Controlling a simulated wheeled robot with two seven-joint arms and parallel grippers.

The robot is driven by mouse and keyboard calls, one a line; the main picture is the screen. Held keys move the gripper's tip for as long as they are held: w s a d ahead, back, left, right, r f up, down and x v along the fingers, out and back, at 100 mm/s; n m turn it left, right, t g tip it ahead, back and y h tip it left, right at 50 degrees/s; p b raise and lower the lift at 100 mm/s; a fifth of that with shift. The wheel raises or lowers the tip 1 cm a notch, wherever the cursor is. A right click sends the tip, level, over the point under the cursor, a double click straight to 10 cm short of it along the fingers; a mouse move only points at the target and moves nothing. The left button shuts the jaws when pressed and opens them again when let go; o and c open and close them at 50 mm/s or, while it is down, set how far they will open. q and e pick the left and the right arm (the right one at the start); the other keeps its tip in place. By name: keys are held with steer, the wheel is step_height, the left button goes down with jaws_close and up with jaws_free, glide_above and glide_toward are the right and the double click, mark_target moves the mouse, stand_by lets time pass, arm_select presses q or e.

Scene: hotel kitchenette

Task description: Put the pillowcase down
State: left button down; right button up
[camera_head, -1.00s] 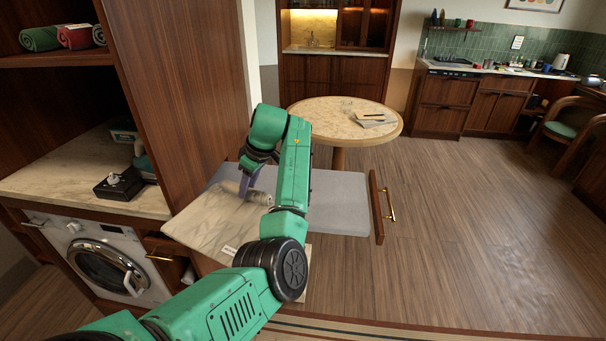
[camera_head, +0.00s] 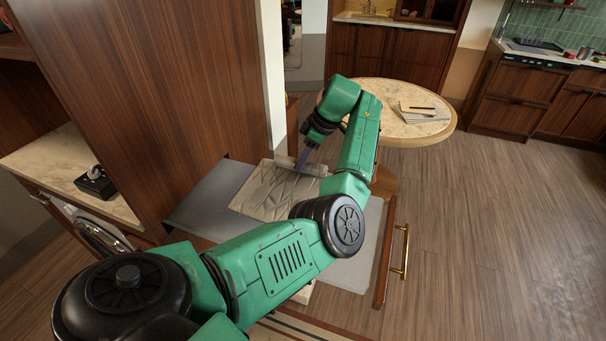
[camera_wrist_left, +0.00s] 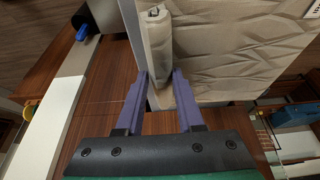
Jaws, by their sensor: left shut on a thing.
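The pillowcase (camera_head: 268,193) is a beige, creased cloth over the grey top of a pull-out board (camera_head: 205,192). Its far edge is bunched into a roll. My left gripper (camera_head: 302,163) is shut on that rolled edge. In the left wrist view, the purple fingers of the left gripper (camera_wrist_left: 160,82) sit either side of the near end of the roll, and the pillowcase (camera_wrist_left: 220,55) spreads to the right. I cannot tell how much of the cloth rests on the board. My left arm hides part of both. My right gripper is not in view.
The board has a wooden front with a brass handle (camera_head: 405,252). A tall wooden panel (camera_head: 170,85) stands close on the left. A round table (camera_head: 440,128) with papers is behind my arm. Open wooden floor (camera_head: 480,240) lies to the right.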

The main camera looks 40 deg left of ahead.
mark_target(304, 176)
arm_select(q)
steer(key=f, duration=0.3)
steer(key=shift+w+f+p, duration=0.2)
steer(key=shift+w+p, duration=0.1)
steer(key=f+p, duration=0.1)
steer(key=f, duration=0.2)
steer(key=shift+s, duration=0.2)
steer(key=shift+f, duration=0.55)
steer(key=c, duration=0.5)
jaws_free()
steer(key=shift+w, duration=0.1)
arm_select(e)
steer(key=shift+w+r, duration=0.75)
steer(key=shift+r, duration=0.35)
